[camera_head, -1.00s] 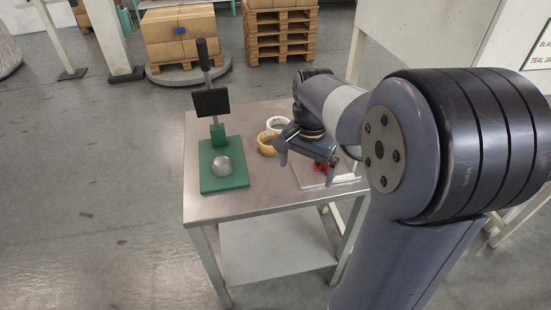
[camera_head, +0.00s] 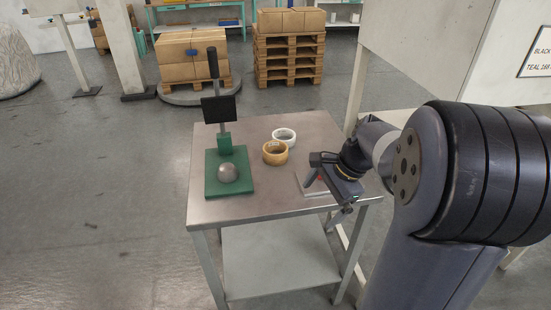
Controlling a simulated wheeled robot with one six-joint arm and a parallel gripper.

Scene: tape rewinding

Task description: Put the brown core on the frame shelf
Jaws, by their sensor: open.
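The brown core (camera_head: 275,153), a tan-brown ring, rests on the metal table (camera_head: 225,207), near its middle. A white ring (camera_head: 284,136) lies just behind it. My gripper (camera_head: 327,197) is open and apart from both rings, to their right over the table's right front part. Nothing shows between its fingers. I cannot tell for certain which surface is the frame shelf. A pale ledge (camera_head: 392,121) shows behind my arm, under a large pale panel (camera_head: 420,45); my arm hides part of that area.
A green stand (camera_head: 229,185) with a grey dome and a tall post with a black plate takes the table's left. A thin grey plate (camera_head: 303,190) with something red lies under my gripper. The table has a lower shelf (camera_head: 275,265). Floor at left is open.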

